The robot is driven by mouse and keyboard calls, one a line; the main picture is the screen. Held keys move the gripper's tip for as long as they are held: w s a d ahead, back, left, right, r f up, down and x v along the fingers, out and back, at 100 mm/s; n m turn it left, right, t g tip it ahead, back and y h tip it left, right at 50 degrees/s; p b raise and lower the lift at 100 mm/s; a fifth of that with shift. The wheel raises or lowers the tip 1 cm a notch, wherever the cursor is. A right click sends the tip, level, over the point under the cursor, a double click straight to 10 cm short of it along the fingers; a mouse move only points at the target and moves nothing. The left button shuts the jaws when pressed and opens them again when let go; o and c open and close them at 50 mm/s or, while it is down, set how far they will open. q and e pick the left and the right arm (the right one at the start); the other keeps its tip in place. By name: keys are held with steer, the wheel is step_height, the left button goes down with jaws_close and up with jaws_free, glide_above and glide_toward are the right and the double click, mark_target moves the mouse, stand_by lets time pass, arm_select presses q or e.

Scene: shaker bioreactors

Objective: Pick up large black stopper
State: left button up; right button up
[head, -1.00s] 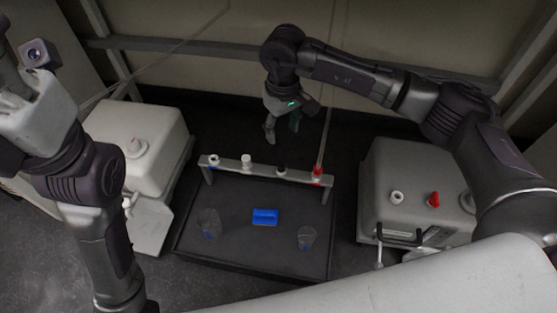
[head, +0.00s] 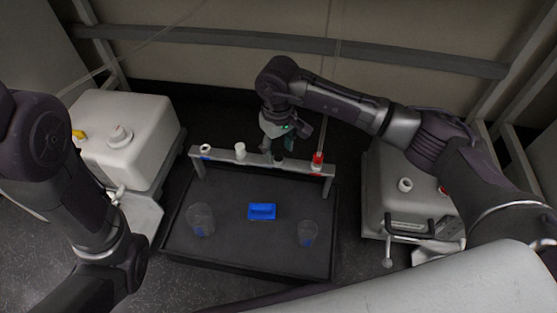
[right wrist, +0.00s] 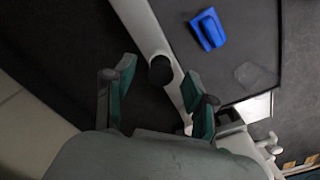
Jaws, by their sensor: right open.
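The large black stopper (head: 278,161) sits on the grey rack bar (head: 217,156), mostly hidden in the head view by my right gripper (head: 277,148). In the right wrist view the round dark stopper (right wrist: 160,69) shows between the two green-padded fingertips of my right gripper (right wrist: 158,78). The fingers are spread, one on each side, with a visible gap to the stopper. My left arm is at the left of the head view; its gripper is out of the picture.
A blue block (head: 262,211) and two clear cups (head: 201,219) (head: 308,233) stand on the black tray (head: 240,265). Pale machines (head: 125,130) (head: 395,180) flank it.

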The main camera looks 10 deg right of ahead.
steer(key=shift+f, duration=0.15)
steer(key=c, duration=1.1)
steer(key=shift+o, duration=0.2)
